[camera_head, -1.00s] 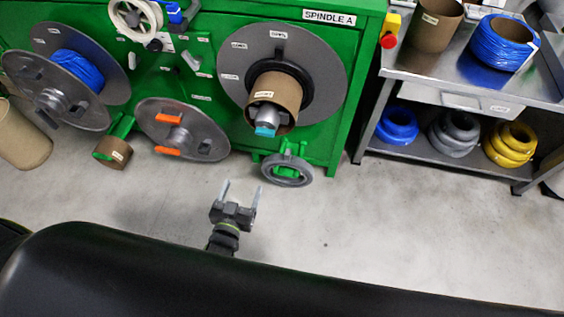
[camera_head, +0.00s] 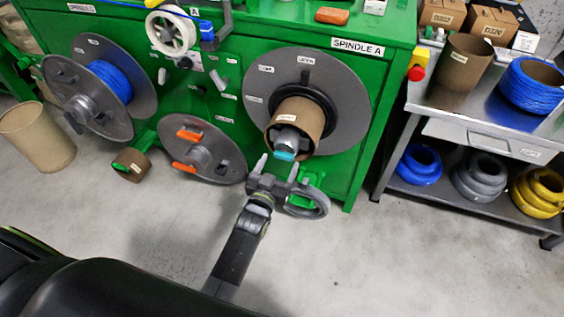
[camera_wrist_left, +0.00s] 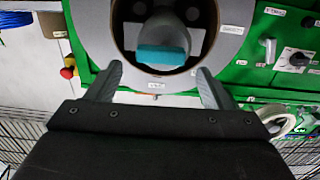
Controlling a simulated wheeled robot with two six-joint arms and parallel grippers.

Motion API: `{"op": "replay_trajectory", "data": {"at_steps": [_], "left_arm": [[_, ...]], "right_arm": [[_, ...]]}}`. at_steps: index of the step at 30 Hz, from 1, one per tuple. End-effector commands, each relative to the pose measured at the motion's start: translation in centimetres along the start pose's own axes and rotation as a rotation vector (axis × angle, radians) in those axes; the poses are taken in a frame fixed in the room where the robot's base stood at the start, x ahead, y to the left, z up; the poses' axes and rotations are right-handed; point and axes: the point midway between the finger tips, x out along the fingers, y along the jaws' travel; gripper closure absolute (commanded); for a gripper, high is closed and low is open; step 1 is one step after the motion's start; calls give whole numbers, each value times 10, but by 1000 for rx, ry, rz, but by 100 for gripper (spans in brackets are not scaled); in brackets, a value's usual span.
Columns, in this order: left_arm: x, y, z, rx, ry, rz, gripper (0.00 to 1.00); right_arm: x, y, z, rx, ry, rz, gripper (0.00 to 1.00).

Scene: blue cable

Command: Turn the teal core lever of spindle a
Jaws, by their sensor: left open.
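The teal core lever (camera_head: 285,155) sits at the front end of the grey hub inside the brown core (camera_head: 304,121) of spindle a, on the green machine. In the left wrist view the teal lever (camera_wrist_left: 162,56) lies ahead, between and beyond my fingers. My left gripper (camera_head: 278,163) is open and empty, just below and in front of the lever. In the left wrist view its fingertips (camera_wrist_left: 160,72) stand apart on either side of the lever. I cannot tell the exact gap in depth. My right gripper is not in view.
A grey disc with orange tabs (camera_head: 205,157) is to the left. A metal cart (camera_head: 455,133) with spools stands on the right. The floor in front is clear.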

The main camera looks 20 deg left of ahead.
Motion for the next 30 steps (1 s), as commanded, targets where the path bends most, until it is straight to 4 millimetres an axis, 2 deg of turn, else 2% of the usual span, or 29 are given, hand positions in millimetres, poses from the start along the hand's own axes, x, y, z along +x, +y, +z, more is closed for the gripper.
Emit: {"op": "replay_trajectory", "data": {"at_steps": [1, 9, 21, 30], "left_arm": [[10, 0, 4, 2, 4, 2, 25], [30, 0, 2, 2, 1, 0, 25], [34, 0, 0, 1, -1, 0, 25], [34, 0, 0, 1, -1, 0, 65]], "right_arm": [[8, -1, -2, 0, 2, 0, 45], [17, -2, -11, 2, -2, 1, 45], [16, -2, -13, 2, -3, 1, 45], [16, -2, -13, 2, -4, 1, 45]]}}
